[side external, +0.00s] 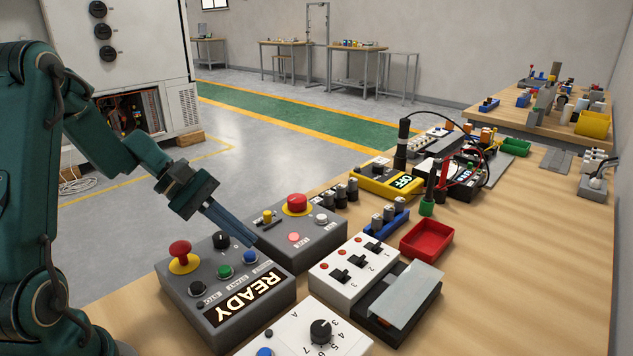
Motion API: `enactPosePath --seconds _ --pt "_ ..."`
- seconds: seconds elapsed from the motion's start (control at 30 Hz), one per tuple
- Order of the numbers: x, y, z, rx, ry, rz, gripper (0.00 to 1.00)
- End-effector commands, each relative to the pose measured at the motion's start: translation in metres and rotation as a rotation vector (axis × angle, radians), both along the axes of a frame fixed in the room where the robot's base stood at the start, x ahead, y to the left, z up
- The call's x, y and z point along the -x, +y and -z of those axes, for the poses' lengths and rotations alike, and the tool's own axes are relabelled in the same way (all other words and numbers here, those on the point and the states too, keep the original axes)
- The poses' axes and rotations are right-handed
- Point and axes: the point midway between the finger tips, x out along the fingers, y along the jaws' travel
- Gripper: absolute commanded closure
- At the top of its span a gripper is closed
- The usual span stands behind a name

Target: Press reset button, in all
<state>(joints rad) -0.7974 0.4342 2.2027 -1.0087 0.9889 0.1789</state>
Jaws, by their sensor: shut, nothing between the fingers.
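A grey control box (214,322) stands at the near left of the bench, with a lit display (245,297) reading READY, upside down in this view. Its top has a blue button (249,257), a green button (222,271), a black button (197,288), a black knob (221,240) and a red mushroom button (180,249). The small labels are too small to read surely. My gripper (250,239) is shut and empty, slanting down, its tip just above and behind the blue button in the picture. I cannot tell whether they touch.
A second grey box (318,240) with a big red button stands close behind my fingertips. A white switch box (337,285), a white dial box (296,338), a red tray (427,238) and a yellow meter (379,184) crowd the bench. Bare wood lies at the right.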

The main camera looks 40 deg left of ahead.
Motion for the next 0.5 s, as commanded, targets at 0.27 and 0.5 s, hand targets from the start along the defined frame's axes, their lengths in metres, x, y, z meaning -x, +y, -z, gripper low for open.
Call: enactPosePath --seconds 0.27,0.5 --pt "0.000 0.000 -0.002 -0.001 -0.001 0.000 1.00" --pt "0.000 0.000 -0.022 -0.003 -0.005 0.001 1.00"
